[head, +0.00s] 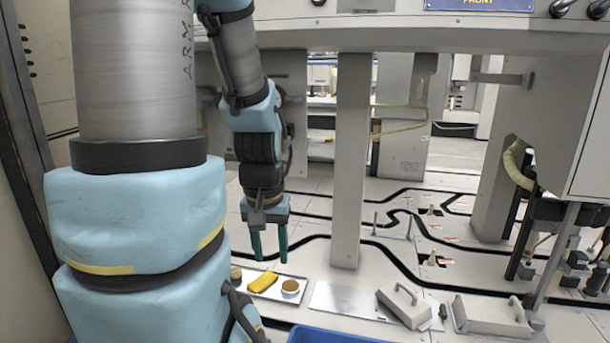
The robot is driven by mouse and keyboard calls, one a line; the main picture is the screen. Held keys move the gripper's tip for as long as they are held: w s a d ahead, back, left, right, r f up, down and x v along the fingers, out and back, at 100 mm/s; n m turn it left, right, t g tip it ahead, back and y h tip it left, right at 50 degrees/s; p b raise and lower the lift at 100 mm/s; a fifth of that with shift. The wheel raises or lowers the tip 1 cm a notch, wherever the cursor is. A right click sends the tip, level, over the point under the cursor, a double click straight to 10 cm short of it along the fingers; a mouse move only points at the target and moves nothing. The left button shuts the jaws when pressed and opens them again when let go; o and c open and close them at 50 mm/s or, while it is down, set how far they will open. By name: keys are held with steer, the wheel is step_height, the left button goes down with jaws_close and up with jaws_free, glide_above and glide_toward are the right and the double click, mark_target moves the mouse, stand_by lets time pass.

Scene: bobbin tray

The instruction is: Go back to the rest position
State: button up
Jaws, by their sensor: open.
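My gripper (269,247) hangs at the end of my arm in the left middle of the head view. Its two green fingers point down and stand apart with nothing between them. Below it lies a pale tray (296,299) holding a yellow piece (263,282) and a round brown-topped item (290,287). Another small round item (235,273) shows at the tray's left end, partly hidden by my arm. The fingertips appear above the tray, apart from its contents.
A flat metal plate (345,301) lies right of the tray. Two grey blocks with handles, one left (405,307) and one right (492,317), lie further right. A blue bin (325,335) is at the bottom edge. A grey post (349,170) stands right of my gripper.

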step_height(320, 180, up, 26)
steer(key=p, duration=2.4)
